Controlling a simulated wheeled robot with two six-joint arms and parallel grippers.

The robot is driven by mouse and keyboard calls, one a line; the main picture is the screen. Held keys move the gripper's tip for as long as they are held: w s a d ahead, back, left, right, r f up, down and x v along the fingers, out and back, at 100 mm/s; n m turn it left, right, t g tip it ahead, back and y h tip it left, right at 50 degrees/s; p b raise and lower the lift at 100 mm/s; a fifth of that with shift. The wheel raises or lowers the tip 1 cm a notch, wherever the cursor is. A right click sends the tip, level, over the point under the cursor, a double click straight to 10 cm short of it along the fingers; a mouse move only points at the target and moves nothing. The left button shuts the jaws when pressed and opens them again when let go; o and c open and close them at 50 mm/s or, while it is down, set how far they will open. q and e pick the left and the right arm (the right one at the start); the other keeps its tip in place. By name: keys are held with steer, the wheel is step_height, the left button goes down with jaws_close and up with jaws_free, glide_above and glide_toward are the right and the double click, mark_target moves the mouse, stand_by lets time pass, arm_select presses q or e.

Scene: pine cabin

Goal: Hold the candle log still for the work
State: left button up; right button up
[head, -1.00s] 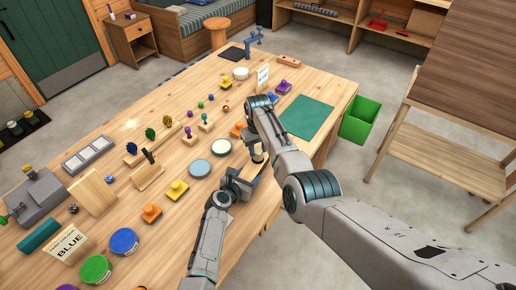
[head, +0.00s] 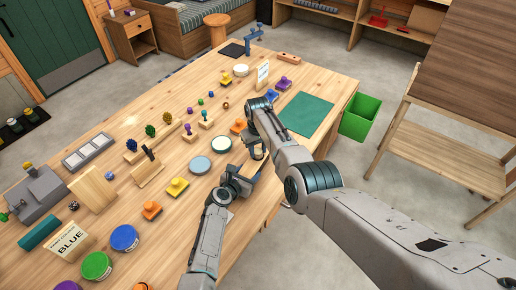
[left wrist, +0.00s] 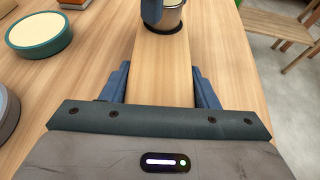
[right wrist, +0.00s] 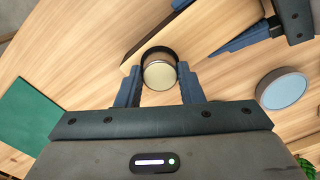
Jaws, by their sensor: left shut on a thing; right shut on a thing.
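The candle log is a pale wooden block (left wrist: 163,72), seen lengthwise in the left wrist view. My left gripper (left wrist: 162,88) is shut across it, one blue finger along each side. A short cylinder with a cream top and dark band (right wrist: 160,74) is between the fingers of my right gripper (right wrist: 160,90), which is shut on it. In the left wrist view this cylinder (left wrist: 172,17) is at the log's far end; whether it sits in a hole is hidden. In the head view my left gripper (head: 242,178) and right gripper (head: 258,150) are close together, largely covering the log.
A cream-topped tin (head: 222,145) and a grey-blue disc (head: 200,166) lie left of the grippers.

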steer(key=shift+f, duration=0.1)
steer(key=o, duration=1.1)
steer(key=shift+o, duration=0.2)
steer(key=shift+r, duration=3.5)
arm_select(q)
steer(key=o, duration=1.4)
steer(key=shift+c, duration=0.2)
steer(key=v, duration=1.2)
steer(key=shift+s, duration=0.1)
arm_select(e)
steer(key=shift+f, duration=0.1)
